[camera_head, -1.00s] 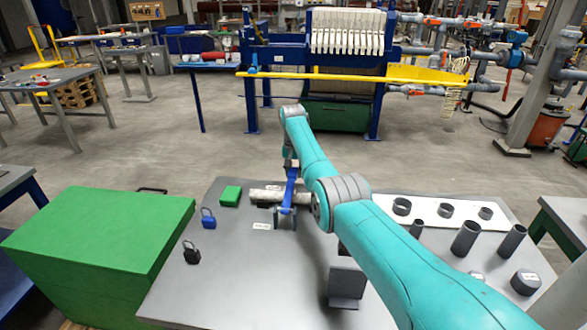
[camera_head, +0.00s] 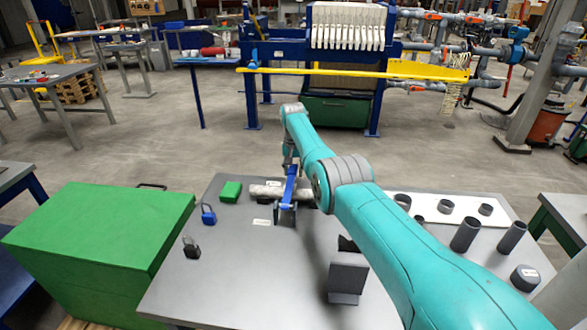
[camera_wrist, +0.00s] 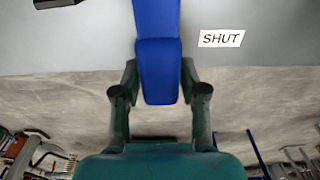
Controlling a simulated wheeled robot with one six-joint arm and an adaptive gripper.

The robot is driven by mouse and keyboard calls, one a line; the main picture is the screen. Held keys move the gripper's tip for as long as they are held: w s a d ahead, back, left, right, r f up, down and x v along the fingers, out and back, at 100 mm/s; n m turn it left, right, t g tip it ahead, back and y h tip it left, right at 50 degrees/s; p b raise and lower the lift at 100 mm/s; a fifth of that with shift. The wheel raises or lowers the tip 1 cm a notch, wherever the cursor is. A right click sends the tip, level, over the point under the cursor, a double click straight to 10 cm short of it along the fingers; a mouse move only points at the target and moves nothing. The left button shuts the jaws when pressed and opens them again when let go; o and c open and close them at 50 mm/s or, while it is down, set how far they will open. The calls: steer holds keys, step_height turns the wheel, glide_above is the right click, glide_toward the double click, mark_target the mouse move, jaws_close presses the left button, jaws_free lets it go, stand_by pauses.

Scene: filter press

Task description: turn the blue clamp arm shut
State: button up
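The blue clamp arm (camera_head: 290,187) rises from a bracket on the grey bench beside a pale, horizontal pipe piece (camera_head: 265,191). My gripper (camera_head: 289,163) is at its upper end. In the wrist view the blue clamp arm (camera_wrist: 159,70) lies between the two dark fingers of my gripper (camera_wrist: 160,80). The fingertips appear to touch both of its sides. A white label reading SHUT (camera_wrist: 221,38) lies to the right of the clamp arm. The clamp's pivot is partly hidden in the head view.
On the bench (camera_head: 225,290) stand a green block (camera_head: 230,191), a blue padlock (camera_head: 208,214), a black padlock (camera_head: 192,248) and a dark grey block (camera_head: 347,278). A large green box (camera_head: 100,235) is left.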

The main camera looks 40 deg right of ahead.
steer(key=shift+o, duration=0.3)
steer(key=shift+w+r, duration=0.1)
steer(key=shift+r, duration=0.15)
steer(key=shift+r, duration=0.5)
step_height(320, 180, up, 11)
steer(key=shift+s+a, duration=0.3)
steer(key=shift+f, duration=0.1)
